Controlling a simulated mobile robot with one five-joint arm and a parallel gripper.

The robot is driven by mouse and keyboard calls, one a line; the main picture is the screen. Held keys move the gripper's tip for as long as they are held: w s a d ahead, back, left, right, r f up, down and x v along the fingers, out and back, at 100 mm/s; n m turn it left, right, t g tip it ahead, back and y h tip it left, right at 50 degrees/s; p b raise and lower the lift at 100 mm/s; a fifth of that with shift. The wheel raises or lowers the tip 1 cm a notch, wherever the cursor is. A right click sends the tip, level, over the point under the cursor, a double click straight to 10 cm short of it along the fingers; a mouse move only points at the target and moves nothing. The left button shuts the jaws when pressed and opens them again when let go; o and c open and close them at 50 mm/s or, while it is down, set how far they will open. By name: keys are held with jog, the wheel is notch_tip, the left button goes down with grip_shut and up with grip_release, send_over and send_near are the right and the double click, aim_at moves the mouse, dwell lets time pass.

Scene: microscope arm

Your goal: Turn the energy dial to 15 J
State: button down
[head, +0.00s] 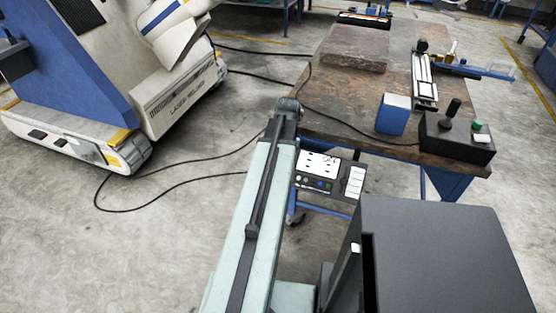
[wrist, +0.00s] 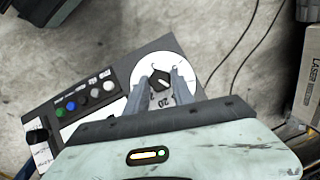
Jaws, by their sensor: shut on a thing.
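The energy dial (wrist: 160,79) is a small black knob on a round white scale plate (wrist: 136,98) in the wrist view. A printed "20" shows on the plate between my fingers; most other marks are hidden or too small to read. A light pointer line shows on the knob, but I cannot read its value. My gripper (wrist: 161,76) is shut on the knob, one finger on each side. The dial sits at one end of a dark control panel (wrist: 118,74), which also shows in the head view (head: 333,163).
Several coloured buttons (wrist: 84,96) and another black knob (wrist: 37,136) are on the same panel. A worktable (head: 345,106) with a black joystick box (head: 455,140) and a blue-and-white box (head: 393,114) stands behind. Black cables lie on the floor, and a white-and-blue laser machine (head: 180,95) stands left.

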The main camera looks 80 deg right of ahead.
jog(key=shift+m, duration=0.4)
jog(key=shift+t, duration=0.3)
jog(key=c, duration=1.1)
grip_release()
jog(key=p+v, duration=0.7)
jog(key=shift+s+a+r, duration=0.15)
jog(key=shift+r, duration=0.25)
